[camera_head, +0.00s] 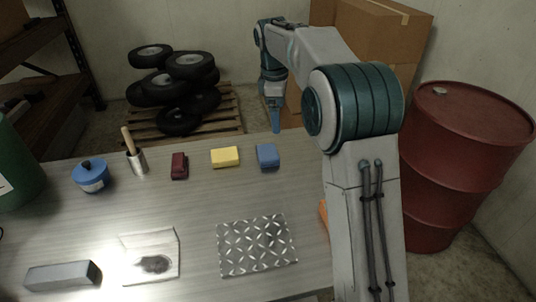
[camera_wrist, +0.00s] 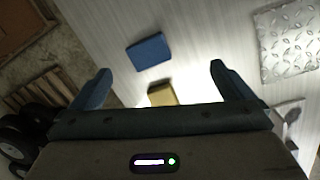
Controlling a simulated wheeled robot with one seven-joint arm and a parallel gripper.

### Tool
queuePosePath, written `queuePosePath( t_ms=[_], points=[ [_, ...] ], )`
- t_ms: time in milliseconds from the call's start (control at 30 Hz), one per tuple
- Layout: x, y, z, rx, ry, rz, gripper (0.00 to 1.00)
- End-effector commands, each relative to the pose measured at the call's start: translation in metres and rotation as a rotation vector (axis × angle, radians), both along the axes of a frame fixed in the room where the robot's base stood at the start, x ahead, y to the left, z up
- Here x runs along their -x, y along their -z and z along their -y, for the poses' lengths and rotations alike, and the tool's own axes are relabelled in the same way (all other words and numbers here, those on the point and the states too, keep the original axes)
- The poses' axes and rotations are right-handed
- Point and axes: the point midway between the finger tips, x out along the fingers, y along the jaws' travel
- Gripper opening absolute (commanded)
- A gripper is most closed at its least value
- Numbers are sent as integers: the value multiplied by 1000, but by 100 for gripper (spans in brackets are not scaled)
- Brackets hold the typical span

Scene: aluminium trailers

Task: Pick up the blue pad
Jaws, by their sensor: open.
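The blue pad (camera_head: 267,156) lies flat near the table's far edge in the head view, just right of the yellow pad (camera_head: 225,157). In the wrist view the blue pad (camera_wrist: 149,52) lies on the table beyond the space between the fingers. My gripper (camera_head: 275,122) hangs above the table's far edge, behind and above the blue pad. In the wrist view my gripper (camera_wrist: 160,78) has its two fingers wide apart with nothing between them. The yellow pad (camera_wrist: 162,93) is partly hidden by the gripper body there.
A diamond plate (camera_head: 256,246), a clear bag (camera_head: 150,262) and a grey block (camera_head: 62,275) lie nearer. A red drum (camera_head: 465,130) stands right.

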Motion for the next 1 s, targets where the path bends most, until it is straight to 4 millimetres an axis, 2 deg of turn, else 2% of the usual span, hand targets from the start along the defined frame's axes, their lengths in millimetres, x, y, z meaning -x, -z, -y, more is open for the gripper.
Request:
queuePosePath(
  t_ms=[100,333,533,800,1000],
  points=[
    [-24,15,-18,20,-131,-28,100],
    [-48,33,-38,43,-296,-62,100],
    [-52,48,-41,50,-337,-73,100],
    [-52,99,-35,49,-337,-74,100],
    [-54,120,-32,49,-335,-71,100]
  ],
)
